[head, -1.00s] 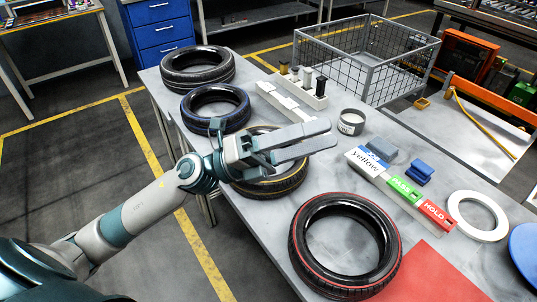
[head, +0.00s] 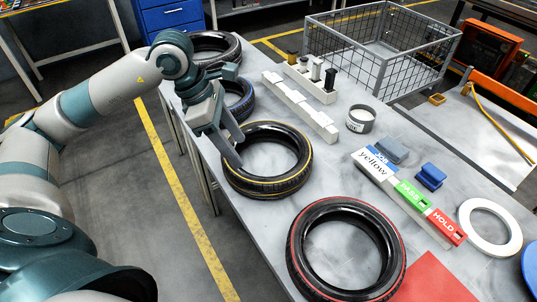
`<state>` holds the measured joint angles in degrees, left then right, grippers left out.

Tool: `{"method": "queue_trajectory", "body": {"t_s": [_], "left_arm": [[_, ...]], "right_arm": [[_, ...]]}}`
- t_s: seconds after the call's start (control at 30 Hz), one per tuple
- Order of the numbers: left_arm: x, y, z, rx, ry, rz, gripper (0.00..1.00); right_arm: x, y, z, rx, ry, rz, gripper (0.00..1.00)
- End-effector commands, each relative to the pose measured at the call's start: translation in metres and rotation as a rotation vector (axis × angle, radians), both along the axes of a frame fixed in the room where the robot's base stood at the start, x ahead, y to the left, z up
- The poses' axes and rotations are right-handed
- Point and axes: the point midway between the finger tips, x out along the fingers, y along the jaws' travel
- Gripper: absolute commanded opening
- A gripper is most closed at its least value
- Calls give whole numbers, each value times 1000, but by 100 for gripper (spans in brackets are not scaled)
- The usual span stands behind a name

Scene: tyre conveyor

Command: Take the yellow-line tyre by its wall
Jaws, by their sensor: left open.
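The yellow-line tyre (head: 264,187) lies flat on the grey table, a black ring with a thin yellow line around its upper side. My left gripper (head: 235,152) points down at the left part of its wall. Its jaws are open, with the fingertips at or just above the wall. I cannot tell whether they touch it or straddle it. The fingers and hand hide a small part of the tyre's left edge. My right gripper is not in view.
A red-line tyre (head: 297,262) lies nearer the front. A blue-line tyre (head: 243,107) and another black tyre (head: 228,50) lie behind, partly hidden by my arm. A white block strip (head: 300,107), a tin (head: 360,120) and a sign rail (head: 408,196) stand to the right.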

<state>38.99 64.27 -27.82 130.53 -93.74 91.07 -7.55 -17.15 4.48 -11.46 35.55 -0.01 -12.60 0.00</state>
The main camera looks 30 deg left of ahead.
Motion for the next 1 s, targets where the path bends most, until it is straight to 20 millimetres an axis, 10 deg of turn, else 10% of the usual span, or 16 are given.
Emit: {"method": "queue_trajectory", "body": {"t_s": [0.47, 1.0], "left_arm": [[2, -5, -8, -4, 3, -1, 53], [16, -36, -89, -7, 6, -1, 53]], "right_arm": [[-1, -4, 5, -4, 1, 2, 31], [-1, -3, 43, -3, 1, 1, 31]]}}
